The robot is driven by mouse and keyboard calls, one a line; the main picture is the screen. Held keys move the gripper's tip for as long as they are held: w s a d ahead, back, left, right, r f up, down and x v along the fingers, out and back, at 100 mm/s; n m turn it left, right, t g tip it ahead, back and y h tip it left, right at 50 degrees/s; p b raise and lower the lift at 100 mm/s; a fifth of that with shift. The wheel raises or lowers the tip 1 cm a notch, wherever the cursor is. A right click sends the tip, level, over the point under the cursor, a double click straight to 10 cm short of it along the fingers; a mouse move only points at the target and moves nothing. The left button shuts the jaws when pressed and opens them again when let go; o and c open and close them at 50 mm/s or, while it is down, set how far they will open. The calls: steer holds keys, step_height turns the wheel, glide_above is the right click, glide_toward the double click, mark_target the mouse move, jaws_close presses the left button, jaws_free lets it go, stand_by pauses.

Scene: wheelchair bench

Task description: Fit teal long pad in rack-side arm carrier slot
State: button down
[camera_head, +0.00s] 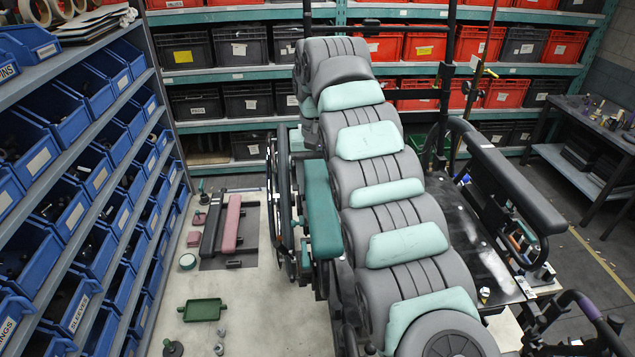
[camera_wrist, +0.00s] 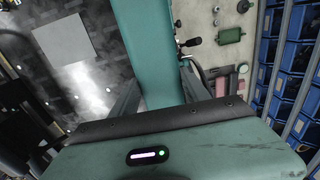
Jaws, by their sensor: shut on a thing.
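The teal long pad (camera_head: 322,210) is at the left side of the wheelchair in the head view, just left of my arm, lying lengthwise. In the wrist view the teal pad (camera_wrist: 150,45) runs from the top edge down between the two fingers of my gripper (camera_wrist: 158,92). My gripper is shut on it. In the head view my arm hides the gripper. The rack-side arm carrier and its slot lie under or behind the pad, and I cannot tell whether the pad touches them. The wheelchair's other armrest (camera_head: 512,185) has a dark pad.
A green tray (camera_head: 203,309) and small parts lie nearer. Blue bins (camera_head: 85,255) line the left, and crates (camera_head: 245,45) fill shelves behind.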

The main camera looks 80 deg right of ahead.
mark_target(318, 182)
steer(key=shift+f, duration=0.25)
steer(key=shift+c, duration=2.2)
jaws_free()
steer(key=shift+r, duration=0.2)
step_height(318, 182, up, 7)
steer(key=p, duration=0.7)
steer(key=shift+r, duration=0.15)
